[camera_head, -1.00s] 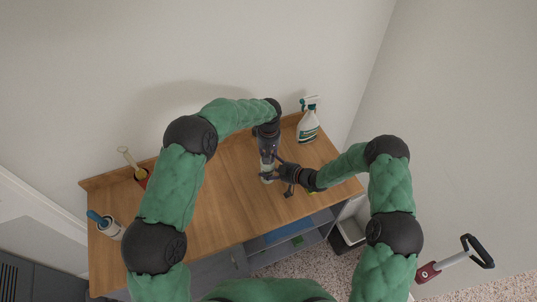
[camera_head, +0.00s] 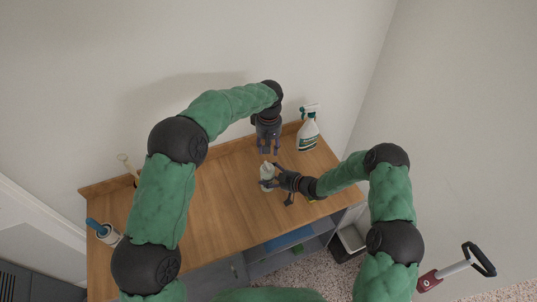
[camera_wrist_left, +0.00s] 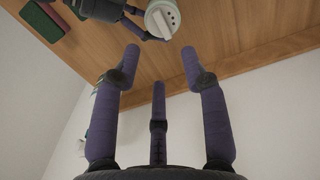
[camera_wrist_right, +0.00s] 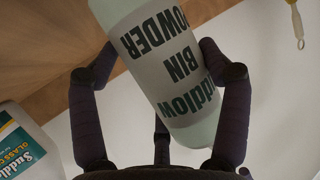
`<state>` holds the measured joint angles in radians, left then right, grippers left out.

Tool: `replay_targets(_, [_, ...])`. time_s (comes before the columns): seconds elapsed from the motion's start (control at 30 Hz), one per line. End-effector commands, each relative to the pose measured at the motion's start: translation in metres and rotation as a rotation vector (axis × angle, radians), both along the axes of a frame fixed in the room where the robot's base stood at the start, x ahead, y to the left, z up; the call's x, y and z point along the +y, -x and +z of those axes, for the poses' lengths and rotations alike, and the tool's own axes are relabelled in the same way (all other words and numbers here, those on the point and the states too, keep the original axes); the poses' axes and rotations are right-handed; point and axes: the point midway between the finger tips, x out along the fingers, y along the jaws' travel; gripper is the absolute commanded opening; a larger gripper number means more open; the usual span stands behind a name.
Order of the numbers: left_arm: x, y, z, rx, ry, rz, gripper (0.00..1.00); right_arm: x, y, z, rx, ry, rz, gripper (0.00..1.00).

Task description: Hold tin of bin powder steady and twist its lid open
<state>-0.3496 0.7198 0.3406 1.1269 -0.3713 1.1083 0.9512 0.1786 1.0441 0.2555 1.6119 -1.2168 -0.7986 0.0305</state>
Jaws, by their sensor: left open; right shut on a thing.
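The tin of bin powder (camera_head: 267,178) is a pale green-white cylinder on the wooden bench. Its label reads "Suddlow bin powder" in the right wrist view (camera_wrist_right: 165,65). My right gripper (camera_head: 274,184) is shut around the tin's side, with fingers on both sides of the label. The tin's pale top (camera_wrist_left: 162,18) shows several dark holes and a raised white bar in the left wrist view. My left gripper (camera_head: 268,150) is open and empty, on the wall side of the tin and apart from it. Its spread fingers also show in the left wrist view (camera_wrist_left: 160,65).
A spray bottle (camera_head: 308,132) stands at the bench's back right. A green and red sponge (camera_wrist_left: 42,18) lies near my right gripper. The bench middle (camera_head: 225,185) is clear.

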Motion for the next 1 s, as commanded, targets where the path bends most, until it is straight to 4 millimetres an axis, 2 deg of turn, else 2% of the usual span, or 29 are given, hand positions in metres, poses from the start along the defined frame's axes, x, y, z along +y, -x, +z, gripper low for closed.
replay_targets(0.1, [0.0,-0.001,0.014,-0.003,0.001,0.0,0.44,0.0,0.001,-0.001,0.003,0.0,0.0,0.35])
replay_targets(0.2, [0.0,0.0,0.02,0.0,0.001,0.0,0.44,0.0,0.001,-0.001,0.003,0.0,0.0,0.35])
replay_targets(0.63, [0.0,0.0,0.022,0.0,0.001,0.0,0.44,0.0,0.001,-0.001,0.002,0.0,0.0,0.35])
replay_targets(0.67, [0.0,0.0,0.022,0.0,0.001,0.0,0.44,0.0,0.001,-0.001,0.002,0.0,0.0,0.86])
replay_targets(0.7, [0.0,0.0,0.022,0.0,0.001,0.0,0.44,0.0,0.001,-0.001,0.002,0.0,0.0,0.97])
replay_targets(0.73, [0.0,0.0,0.022,0.0,0.001,0.0,0.44,0.0,0.001,-0.001,0.002,0.0,0.0,1.0])
replay_targets(1.0, [0.0,0.0,0.022,0.0,0.001,0.0,0.44,0.0,0.0,0.0,0.001,-0.001,0.0,1.0])
